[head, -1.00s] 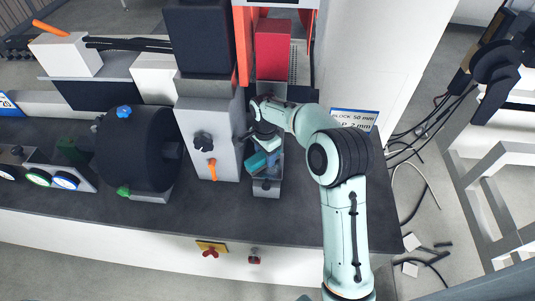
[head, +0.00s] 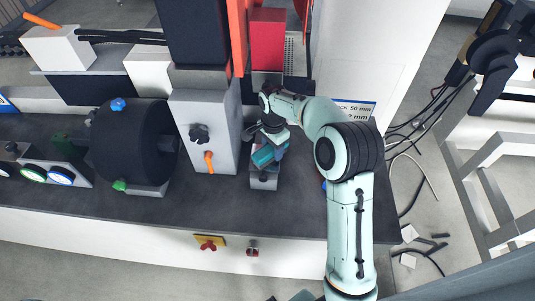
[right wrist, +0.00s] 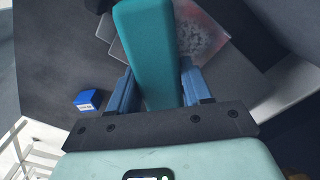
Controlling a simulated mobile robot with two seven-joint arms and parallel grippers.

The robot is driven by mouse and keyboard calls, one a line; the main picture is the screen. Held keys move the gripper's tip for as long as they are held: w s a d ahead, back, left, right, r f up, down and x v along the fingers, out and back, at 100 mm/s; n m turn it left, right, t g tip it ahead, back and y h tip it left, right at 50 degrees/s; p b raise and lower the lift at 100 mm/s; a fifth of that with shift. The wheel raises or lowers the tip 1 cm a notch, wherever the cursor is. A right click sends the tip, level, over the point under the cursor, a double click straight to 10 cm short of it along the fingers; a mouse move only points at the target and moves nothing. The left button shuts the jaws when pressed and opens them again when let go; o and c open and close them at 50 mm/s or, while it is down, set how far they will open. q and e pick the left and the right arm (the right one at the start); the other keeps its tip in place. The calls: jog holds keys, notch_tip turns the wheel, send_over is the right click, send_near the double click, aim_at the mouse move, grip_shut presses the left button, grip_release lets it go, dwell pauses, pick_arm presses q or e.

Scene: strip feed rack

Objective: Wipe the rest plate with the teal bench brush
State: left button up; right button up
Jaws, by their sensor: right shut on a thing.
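The teal bench brush (head: 263,156) is held in my right gripper (head: 271,142), at the narrow grey stand right of the tall light-grey housing. In the right wrist view the brush (right wrist: 148,50) lies between the two blue fingers of my right gripper (right wrist: 158,88), which are shut on it. The rest plate (right wrist: 203,38) shows beyond and right of the brush as a pale square with a reddish, speckled smear. The brush covers part of it, and I cannot tell whether they touch. My left gripper is not in view.
A light-grey housing (head: 205,125) with an orange lever stands close left of the gripper. A red block (head: 267,40) is behind it. A large dark roller (head: 133,145) stands further left. A small blue box (right wrist: 88,99) shows in the wrist view. The dark bench front (head: 210,210) is clear.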

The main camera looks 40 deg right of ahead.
jog(key=shift+w+a+p, duration=0.3)
jog(key=shift+w+a, duration=0.45)
jog(key=shift+w, duration=0.05)
jog(key=shift+w+a+p, duration=0.3)
jog(key=shift+w+a, duration=0.1)
jog(key=shift+a, duration=0.15)
jog(key=shift+w+a+f, duration=0.1)
jog(key=shift+w+a, duration=0.2)
jog(key=shift+w, duration=0.05)
jog(key=shift+s+d+b, duration=0.3)
jog(key=shift+s+d, duration=0.55)
jog(key=shift+s, duration=0.05)
jog(key=shift+s+d, duration=0.25)
jog(key=shift+d, duration=0.15)
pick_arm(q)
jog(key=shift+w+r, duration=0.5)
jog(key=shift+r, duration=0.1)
pick_arm(e)
jog(key=shift+r, duration=0.25)
